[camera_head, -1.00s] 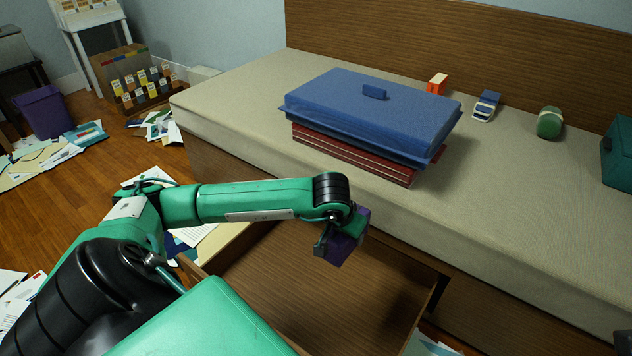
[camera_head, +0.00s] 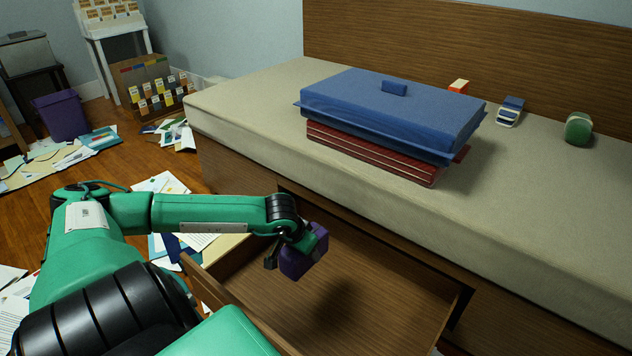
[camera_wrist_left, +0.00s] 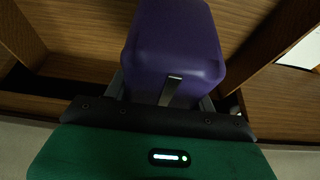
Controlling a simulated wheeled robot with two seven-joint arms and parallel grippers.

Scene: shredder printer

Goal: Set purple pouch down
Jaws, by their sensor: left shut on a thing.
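The purple pouch (camera_head: 299,262) is a small rounded block held in my left gripper (camera_head: 296,248), above the open wooden drawer (camera_head: 385,303). In the left wrist view the pouch (camera_wrist_left: 175,50) fills the upper middle, with the gripper's fingers (camera_wrist_left: 168,88) shut on it. The drawer's wooden floor and walls (camera_wrist_left: 75,68) show around it in that view. A shadow lies on the drawer floor below the pouch, apart from it. The drawer floor that shows is bare. My right gripper is in neither view.
The drawer opens under a beige mattress (camera_head: 400,210). On the mattress lie a blue case (camera_head: 400,112) on red boxes (camera_head: 370,152), and a green roll (camera_head: 578,129). Papers (camera_head: 165,185) litter the floor at left, near a purple bin (camera_head: 62,116).

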